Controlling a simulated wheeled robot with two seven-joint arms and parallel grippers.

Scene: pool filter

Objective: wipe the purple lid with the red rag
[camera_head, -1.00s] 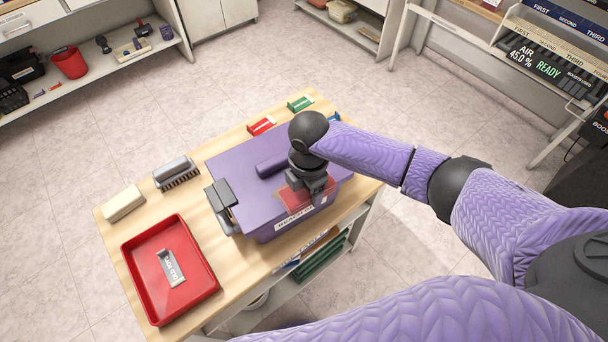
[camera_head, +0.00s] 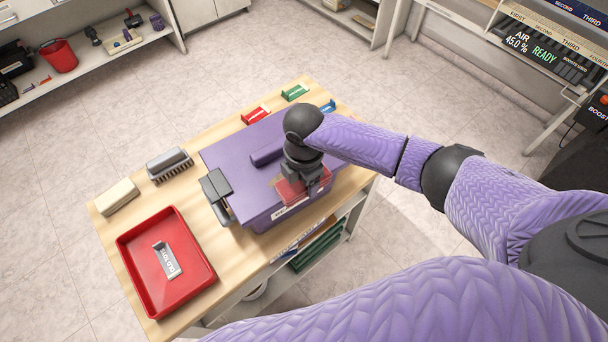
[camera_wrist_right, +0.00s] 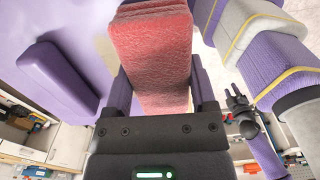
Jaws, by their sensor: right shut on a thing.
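The purple lid (camera_head: 233,163) covers a purple box (camera_head: 262,218) on the wooden table, with a raised purple handle (camera_head: 268,151) on top. My right gripper (camera_head: 300,182) is over the lid's right front part, shut on the red rag (camera_head: 290,193). In the right wrist view the red rag (camera_wrist_right: 152,60) sits between the fingers, its far end at the purple lid (camera_wrist_right: 85,25). I cannot tell how firmly the rag touches the lid. A brownish smudge (camera_wrist_right: 104,45) shows on the lid beside the rag.
A dark grey latch (camera_head: 215,185) is on the box's left side. A red tray (camera_head: 140,262) with a grey labelled piece (camera_head: 167,260), a brush (camera_head: 169,162) and a beige block (camera_head: 117,197) occupy the table's left. Small red (camera_head: 255,115) and green (camera_head: 294,92) items lie behind.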

